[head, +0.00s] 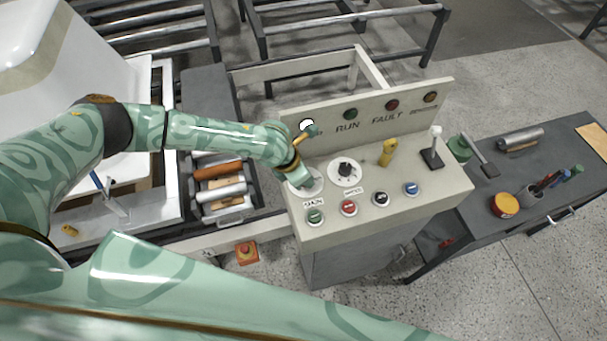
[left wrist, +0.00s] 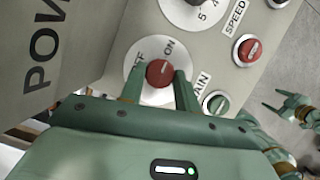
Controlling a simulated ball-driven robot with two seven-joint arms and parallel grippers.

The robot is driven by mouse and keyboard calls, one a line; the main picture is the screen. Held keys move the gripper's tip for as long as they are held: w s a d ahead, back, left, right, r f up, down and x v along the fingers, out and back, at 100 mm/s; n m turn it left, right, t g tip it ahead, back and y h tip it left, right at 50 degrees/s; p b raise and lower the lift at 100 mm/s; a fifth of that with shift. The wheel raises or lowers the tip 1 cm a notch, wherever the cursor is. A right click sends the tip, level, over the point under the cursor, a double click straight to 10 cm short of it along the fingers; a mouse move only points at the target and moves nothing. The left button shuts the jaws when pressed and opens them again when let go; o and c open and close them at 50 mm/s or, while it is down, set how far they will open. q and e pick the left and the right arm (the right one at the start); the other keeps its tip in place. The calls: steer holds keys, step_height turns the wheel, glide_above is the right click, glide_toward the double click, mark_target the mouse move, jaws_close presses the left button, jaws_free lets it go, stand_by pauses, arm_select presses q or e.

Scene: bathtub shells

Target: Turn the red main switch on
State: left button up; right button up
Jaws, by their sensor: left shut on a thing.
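The red main switch (left wrist: 159,72) is a round red knob on a white dial plate marked OFF and ON in the left wrist view. My left gripper (left wrist: 160,88) has one finger on each side of the knob and is shut on it. I cannot tell which mark the knob points to. In the head view my left gripper (head: 303,182) reaches down onto the left end of the sloped console (head: 370,222) and hides the knob. The white dial plate (head: 317,184) shows beside it. My right gripper (left wrist: 287,103) is open and empty, off to the right in the left wrist view.
Near the switch are a black speed dial (head: 345,169), green (head: 315,217) and red (head: 348,208) push buttons, a yellow switch (head: 387,153) and a lever (head: 433,150). A lamp panel (head: 370,115) rises behind. A tool bench (head: 540,165) stands to the right.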

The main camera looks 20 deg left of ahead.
arm_select(q)
steer(key=shift+s+f, duration=0.1)
steer(key=shift+f, duration=0.05)
steer(key=o, duration=1)
steer(key=shift+r, duration=0.35)
steer(key=p+v, duration=0.2)
steer(key=v, duration=1.3)
steer(key=shift+a+r+p, duration=0.15)
steer(key=shift+r+p, duration=0.2)
